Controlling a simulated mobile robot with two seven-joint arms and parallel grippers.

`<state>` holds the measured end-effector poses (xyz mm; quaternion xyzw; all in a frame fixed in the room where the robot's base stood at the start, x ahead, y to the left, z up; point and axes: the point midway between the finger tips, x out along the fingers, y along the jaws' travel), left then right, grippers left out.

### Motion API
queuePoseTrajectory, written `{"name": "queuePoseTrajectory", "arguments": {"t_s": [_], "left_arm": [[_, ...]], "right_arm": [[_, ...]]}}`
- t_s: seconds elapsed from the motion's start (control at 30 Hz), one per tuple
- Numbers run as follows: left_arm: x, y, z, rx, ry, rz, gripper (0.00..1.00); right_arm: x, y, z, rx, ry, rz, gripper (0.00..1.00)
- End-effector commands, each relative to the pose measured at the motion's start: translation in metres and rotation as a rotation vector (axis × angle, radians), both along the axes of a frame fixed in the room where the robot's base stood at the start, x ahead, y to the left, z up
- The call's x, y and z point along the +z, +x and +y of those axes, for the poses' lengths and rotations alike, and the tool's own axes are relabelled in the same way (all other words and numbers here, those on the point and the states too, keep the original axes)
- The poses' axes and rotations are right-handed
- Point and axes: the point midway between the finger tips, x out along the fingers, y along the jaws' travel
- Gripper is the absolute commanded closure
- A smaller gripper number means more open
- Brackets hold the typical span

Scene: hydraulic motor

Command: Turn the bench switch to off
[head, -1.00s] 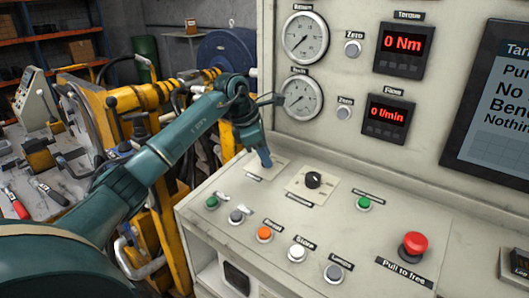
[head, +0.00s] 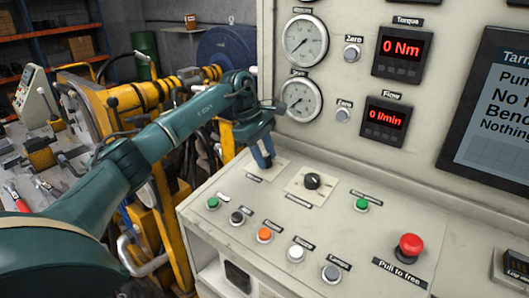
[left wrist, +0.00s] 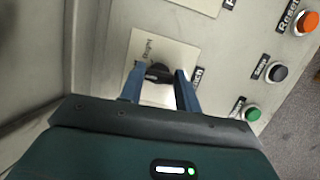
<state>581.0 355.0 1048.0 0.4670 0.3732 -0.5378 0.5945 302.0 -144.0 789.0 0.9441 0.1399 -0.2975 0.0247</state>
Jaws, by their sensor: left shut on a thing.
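My left gripper (head: 266,163) reaches down to a pale plate at the back left of the sloping control panel. In the left wrist view, its two blue fingers (left wrist: 158,88) are on either side of a small black switch knob (left wrist: 158,72), shut on it. The knob sits on a pale square plate (left wrist: 165,48) with a small label that I cannot read clearly. My right gripper is not in view.
A second black rotary knob (head: 312,181) stands just right of the gripper. Green (head: 213,203), grey (head: 237,217), orange (head: 264,234) and white (head: 295,253) buttons line the front. A red mushroom button (head: 410,246) is at the right. Gauges (head: 300,99) rise behind.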

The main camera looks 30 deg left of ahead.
Motion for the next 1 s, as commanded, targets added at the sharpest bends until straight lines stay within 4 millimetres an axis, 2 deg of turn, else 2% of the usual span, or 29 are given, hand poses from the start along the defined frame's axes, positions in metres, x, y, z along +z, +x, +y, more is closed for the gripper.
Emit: {"name": "queuePoseTrajectory", "arguments": {"t_s": [0.67, 0.7, 0.93, 1.0], "left_arm": [[0.0001, 0.0001, -0.0004, -0.063, 0.010, -0.001, 0.90], [0.0001, 0.0001, -0.0004, -0.063, 0.010, -0.001, 0.64], [0.0001, 0.0001, -0.0003, -0.063, 0.010, -0.001, 0.45], [0.0001, 0.0001, -0.0003, -0.063, 0.010, -0.001, 0.45]], "right_arm": [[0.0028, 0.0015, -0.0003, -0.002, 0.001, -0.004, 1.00], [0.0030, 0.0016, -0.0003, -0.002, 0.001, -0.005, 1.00], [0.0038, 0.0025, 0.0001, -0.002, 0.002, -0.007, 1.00], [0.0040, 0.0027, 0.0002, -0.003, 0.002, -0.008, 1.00]]}}
